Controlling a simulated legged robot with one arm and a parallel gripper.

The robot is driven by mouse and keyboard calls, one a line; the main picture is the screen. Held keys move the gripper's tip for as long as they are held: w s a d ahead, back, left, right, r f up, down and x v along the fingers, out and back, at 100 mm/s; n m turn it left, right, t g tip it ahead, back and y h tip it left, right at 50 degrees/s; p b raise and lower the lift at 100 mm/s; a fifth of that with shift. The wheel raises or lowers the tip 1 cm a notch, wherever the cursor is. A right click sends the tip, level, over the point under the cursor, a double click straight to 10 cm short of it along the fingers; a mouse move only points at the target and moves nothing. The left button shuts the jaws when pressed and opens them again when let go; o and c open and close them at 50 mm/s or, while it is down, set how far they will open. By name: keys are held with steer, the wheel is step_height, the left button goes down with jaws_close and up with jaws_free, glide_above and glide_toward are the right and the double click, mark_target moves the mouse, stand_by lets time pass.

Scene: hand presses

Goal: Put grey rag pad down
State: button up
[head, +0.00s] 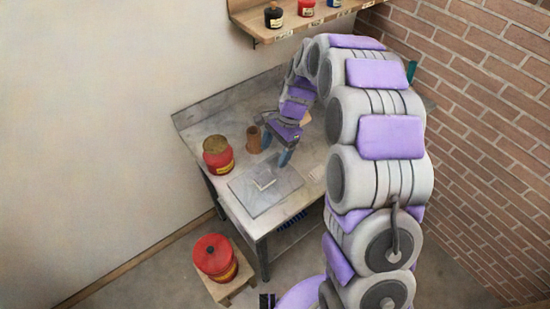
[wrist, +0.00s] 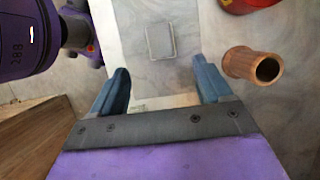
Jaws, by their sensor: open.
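A small grey pad (head: 264,179), which looks like the rag pad, lies flat on a larger grey plate (head: 251,201) on the metal table. In the wrist view the pad (wrist: 160,41) is a grey rectangle with a pale rim, lying just beyond my fingertips. My gripper (head: 276,148) is open and empty above the table, behind the pad in the head view. In the wrist view its two blue fingers (wrist: 161,70) stand apart with nothing between them. The pad is clear of both fingers.
A brown cup (head: 253,139) stands left of my gripper, close to the right finger in the wrist view (wrist: 245,63). A red open tin (head: 217,158) stands beside it. A red lidded can (head: 215,254) sits on a low stool. A shelf (head: 285,30) holds small jars.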

steer(key=s+d+r+n+h, duration=0.1)
steer(key=s+d+r+n, duration=0.15)
steer(key=s+r, duration=0.4)
steer(key=s+d+r+n, duration=0.25)
steer(key=s+r, duration=0.25)
steer(key=s, duration=0.3)
steer(key=s+d+r+n+h, duration=0.1)
steer(key=s+d+n, duration=0.2)
steer(key=s, duration=0.7)
steer(key=s+d+r+n+h, duration=0.1)
steer(key=s+d+n, duration=0.1)
steer(key=s, duration=0.8)
steer(key=shift+d+n+t, duration=0.3)
steer(key=shift+d+n, duration=0.1)
steer(key=shift+n, duration=0.2)
steer(key=shift+d, duration=0.15)
